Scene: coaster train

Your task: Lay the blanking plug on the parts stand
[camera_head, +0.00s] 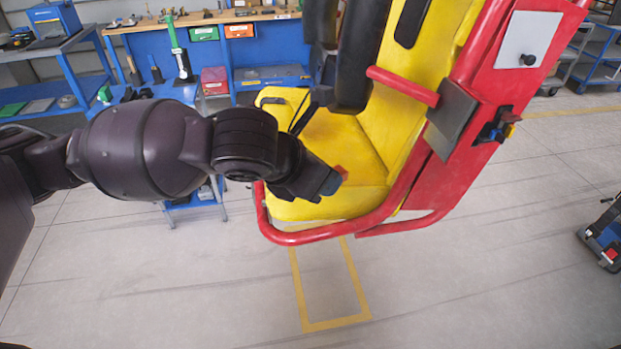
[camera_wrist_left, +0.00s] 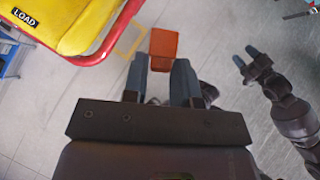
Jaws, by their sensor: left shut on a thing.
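My left gripper (camera_head: 334,181) is in front of the yellow seat in the head view. It is shut on an orange-red block (camera_wrist_left: 163,47), which appears to be the blanking plug; a small part of it also shows in the head view (camera_head: 341,172). The block sticks out beyond the fingertips (camera_wrist_left: 160,75), over open floor in the wrist view. A blue stand (camera_head: 185,92), probably the parts stand, is behind my left arm, which hides much of it. My right gripper (camera_wrist_left: 246,57) shows only in the wrist view, with its fingers apart and nothing between them.
The yellow seat (camera_head: 340,145) has a red tubular frame (camera_head: 310,236) close to my left gripper. A red side panel (camera_head: 490,90) rises at the right. A workbench (camera_head: 220,17) stands behind, with blue shelving at the left. The floor (camera_head: 180,290) in front is clear.

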